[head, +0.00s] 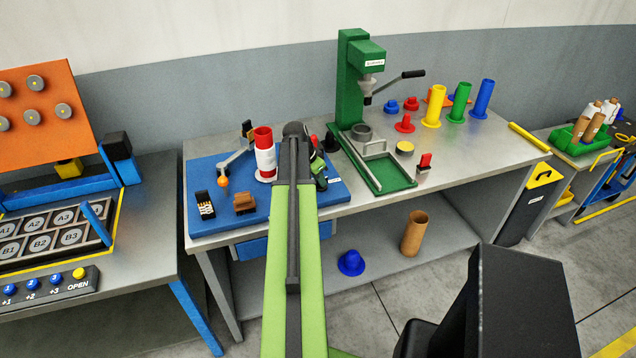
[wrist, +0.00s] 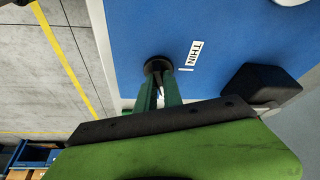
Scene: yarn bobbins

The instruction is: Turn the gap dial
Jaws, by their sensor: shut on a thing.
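The gap dial is a small dark round knob (wrist: 155,65) on a blue plate (wrist: 135,30) in the wrist view. A white label reading THIN (wrist: 194,53) with a short white mark lies beside it. My gripper (wrist: 159,75) has its two green fingers shut on the knob, covering part of it. In the head view my gripper (head: 318,168) is mostly hidden behind my green arm, at the right part of the blue plate (head: 229,216). The knob cannot be made out there.
On the blue plate stand a red and white bobbin (head: 264,155), a lever with an orange ball (head: 223,182) and a brown block (head: 244,203). A green press (head: 350,85) stands to the right. A dark block (wrist: 262,85) is near my fingers.

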